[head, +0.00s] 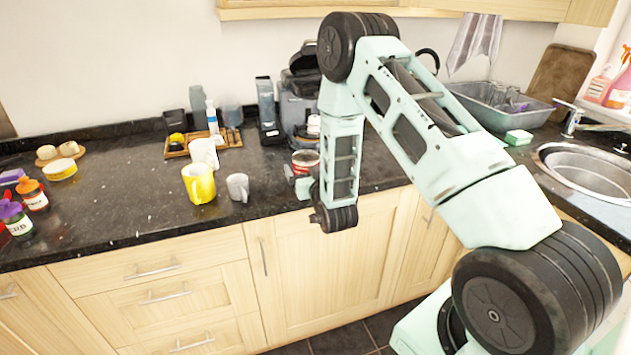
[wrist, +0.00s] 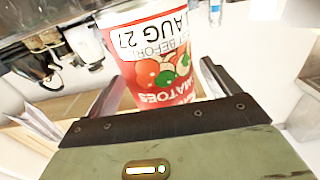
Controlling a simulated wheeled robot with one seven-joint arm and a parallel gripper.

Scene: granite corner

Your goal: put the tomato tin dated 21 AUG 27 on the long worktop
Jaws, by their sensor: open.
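A white and red tomato tin (wrist: 160,60) fills the middle of the wrist view, its label upside down there. The label reads "AUG 27" with tomatoes pictured; the day number is not readable. My gripper (wrist: 158,88) is open, with one finger on each side of the tin. In the head view the tin (head: 305,158) shows near the front edge of the long dark worktop (head: 120,205), partly hidden by my arm. My gripper (head: 295,180) is beside it there, mostly hidden. I cannot tell whether the fingers touch the tin.
A yellow mug (head: 199,184) and a grey cup (head: 238,187) stand left of the tin. A coffee machine (head: 298,105) is behind it. Spice jars (head: 32,195) stand at far left. The sink (head: 590,172) is at right. Worktop between the jars and yellow mug is clear.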

